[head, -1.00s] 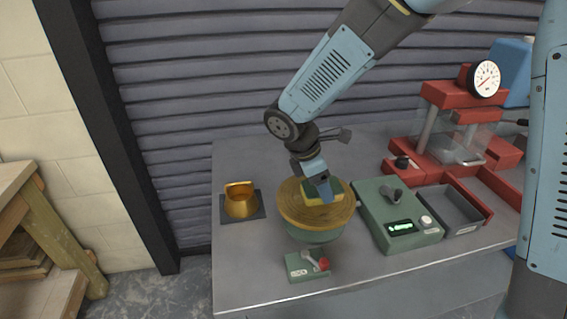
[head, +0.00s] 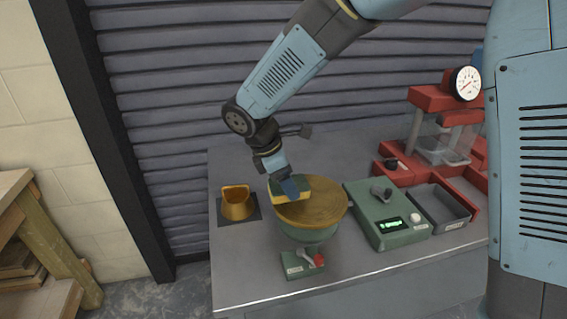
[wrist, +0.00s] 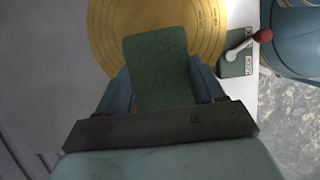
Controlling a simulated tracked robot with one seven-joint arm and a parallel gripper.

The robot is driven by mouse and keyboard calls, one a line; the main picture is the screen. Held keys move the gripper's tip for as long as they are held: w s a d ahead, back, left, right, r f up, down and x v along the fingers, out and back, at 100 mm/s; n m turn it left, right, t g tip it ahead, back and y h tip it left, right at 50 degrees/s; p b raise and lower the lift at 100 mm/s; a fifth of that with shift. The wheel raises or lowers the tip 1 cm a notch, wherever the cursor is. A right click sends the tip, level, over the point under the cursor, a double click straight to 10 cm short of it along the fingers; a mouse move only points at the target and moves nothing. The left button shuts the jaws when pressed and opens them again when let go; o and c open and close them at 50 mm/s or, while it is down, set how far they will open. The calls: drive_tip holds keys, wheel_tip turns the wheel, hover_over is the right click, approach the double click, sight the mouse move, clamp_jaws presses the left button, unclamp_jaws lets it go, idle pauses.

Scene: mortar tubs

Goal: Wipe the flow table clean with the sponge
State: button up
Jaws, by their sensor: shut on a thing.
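The flow table is a round brass disc (head: 318,207) on a green base, near the front of the bench. Its top also shows in the wrist view (wrist: 200,25), with ring lines and small markings. My gripper (head: 290,188) is shut on the sponge (head: 276,198), which is yellow with a green face. In the wrist view the sponge's green side (wrist: 157,70) stands between the fingers. I cannot tell whether it touches the disc.
A brass cone mould (head: 236,205) stands on a dark plate at the left. A green control box (head: 385,225) and a grey tray (head: 445,208) are right of the disc. A small lever box (head: 302,262) is in front. A red press (head: 430,130) stands behind.

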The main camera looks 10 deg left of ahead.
drive_tip(key=shift+a+r, duration=0.1)
drive_tip(key=shift+r, duration=2.55)
drive_tip(key=shift+s, duration=0.1)
